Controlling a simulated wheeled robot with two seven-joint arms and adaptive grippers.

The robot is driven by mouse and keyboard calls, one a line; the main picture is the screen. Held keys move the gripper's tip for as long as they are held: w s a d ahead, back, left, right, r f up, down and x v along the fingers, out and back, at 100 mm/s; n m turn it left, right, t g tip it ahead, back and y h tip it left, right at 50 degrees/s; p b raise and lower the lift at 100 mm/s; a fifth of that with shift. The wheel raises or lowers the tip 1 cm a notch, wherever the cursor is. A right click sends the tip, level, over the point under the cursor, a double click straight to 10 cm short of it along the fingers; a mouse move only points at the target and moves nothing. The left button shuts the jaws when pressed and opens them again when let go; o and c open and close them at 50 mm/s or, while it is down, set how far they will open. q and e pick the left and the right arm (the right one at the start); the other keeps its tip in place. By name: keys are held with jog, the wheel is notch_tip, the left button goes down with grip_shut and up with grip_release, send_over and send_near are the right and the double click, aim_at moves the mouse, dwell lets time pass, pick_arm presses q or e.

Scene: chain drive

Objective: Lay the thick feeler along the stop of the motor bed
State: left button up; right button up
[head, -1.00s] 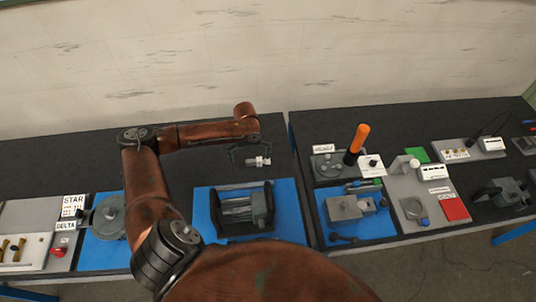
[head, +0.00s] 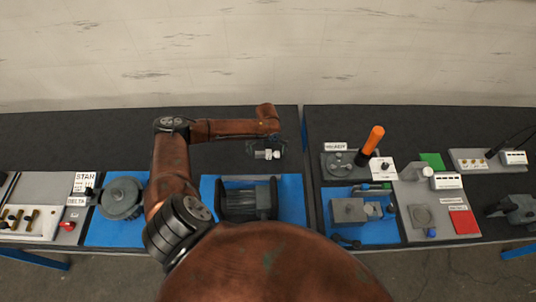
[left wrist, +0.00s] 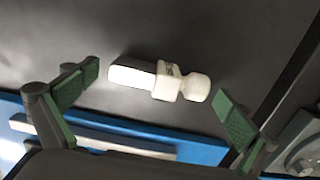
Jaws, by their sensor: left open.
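A small white piece with a round knob at one end (left wrist: 160,82), which looks like the thick feeler, lies on the dark bench behind the blue mat. In the head view it shows as a small pale shape (head: 267,154). My left gripper (head: 264,147) is over it. In the left wrist view its green-padded fingers (left wrist: 155,103) are spread wide, one beyond each end of the piece, with no contact visible. The grey motor bed (head: 248,201) stands on the blue mat just in front; my arm hides part of that area, and its stop cannot be made out. My right gripper is not seen.
A round grey unit (head: 121,198) is on a blue mat to the left. A gap separates this bench from the right one, which holds an orange-handled tool (head: 371,139) and a grey block (head: 348,210). The dark bench behind the mats is mostly clear.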

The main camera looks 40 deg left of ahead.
pick_arm(q)
jog(key=shift+w, duration=0.1)
jog(key=c, duration=1.2)
jog(key=shift+c, duration=1.2)
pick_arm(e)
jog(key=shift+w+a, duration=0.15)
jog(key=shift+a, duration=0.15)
